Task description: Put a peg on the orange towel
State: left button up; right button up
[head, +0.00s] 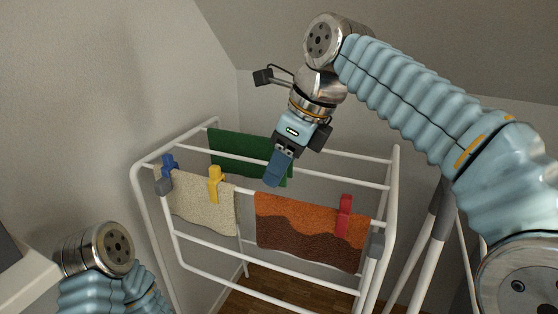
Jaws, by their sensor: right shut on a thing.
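The orange towel (285,207), with a brown wavy lower part, hangs over the front rail of a white drying rack. A red peg (344,215) is clipped on it near its right end. My right gripper (284,151) is above and behind the towel's left part, pointing down. It is shut on a dark blue peg (276,171), which appears in front of the green towel and apart from the orange towel. A yellow peg (215,184) is on the beige towel (200,207). Another blue peg (169,165) is at the rack's left corner. My left gripper is out of view.
The white rack (395,180) has several rails. A green towel (232,155) hangs on a rear rail, partly hidden by my right gripper. Grey walls stand behind and to the left. The orange towel's top edge is free left of the red peg.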

aim_at(282, 197)
jog(key=shift+f+b, duration=0.95)
jog(key=shift+f, duration=0.3)
jog(key=shift+f+b, duration=1.5)
jog(key=shift+f, duration=1)
jog(key=o, duration=1.1)
